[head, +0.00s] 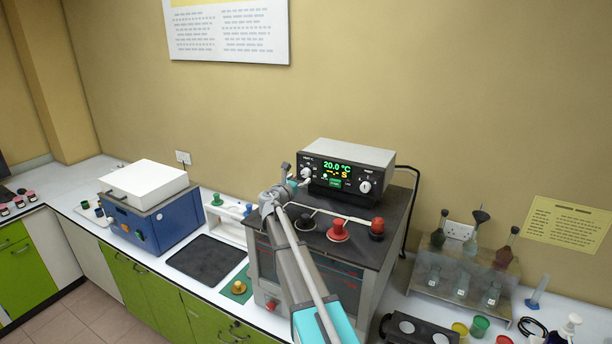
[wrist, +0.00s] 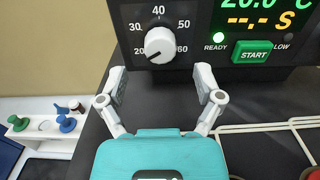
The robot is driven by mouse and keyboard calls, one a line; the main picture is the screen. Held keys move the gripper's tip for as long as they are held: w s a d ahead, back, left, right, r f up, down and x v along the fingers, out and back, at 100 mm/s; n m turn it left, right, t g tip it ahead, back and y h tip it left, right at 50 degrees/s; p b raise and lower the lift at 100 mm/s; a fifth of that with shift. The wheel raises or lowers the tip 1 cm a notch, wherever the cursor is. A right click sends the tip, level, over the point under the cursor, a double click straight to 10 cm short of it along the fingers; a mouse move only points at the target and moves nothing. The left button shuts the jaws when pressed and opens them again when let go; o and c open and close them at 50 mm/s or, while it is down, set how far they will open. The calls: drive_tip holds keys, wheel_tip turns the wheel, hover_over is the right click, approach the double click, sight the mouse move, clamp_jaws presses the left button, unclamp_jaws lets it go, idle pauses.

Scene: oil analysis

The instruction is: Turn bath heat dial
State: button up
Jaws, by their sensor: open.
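The bath heat dial is a white round knob (wrist: 160,44) on the black front panel of the control unit (head: 345,170). Its printed scale runs from 20 to 60, and its mark seems to point down and left, near 20. In the head view the dial (head: 306,173) sits left of the display (head: 346,169), which reads 20.0 °C. My gripper (wrist: 161,84) is open and empty. Its fingers are spread to the left and right, just below and short of the dial, apparently not touching it. In the head view my gripper (head: 291,184) is small and partly hidden by the arm.
A green START button (wrist: 253,52) and a lit READY lamp are right of the dial. A second white knob (head: 365,187) is at the panel's right. A white wire rack (wrist: 270,127) lies at right.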

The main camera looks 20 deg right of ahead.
sight(304, 174)
drive_tip(key=shift+x, duration=2.3)
drive_tip(key=c, duration=1.1)
drive_tip(key=shift+c, duration=0.2)
drive_tip(key=shift+m, duration=0.4)
drive_tip(key=m, duration=1.1)
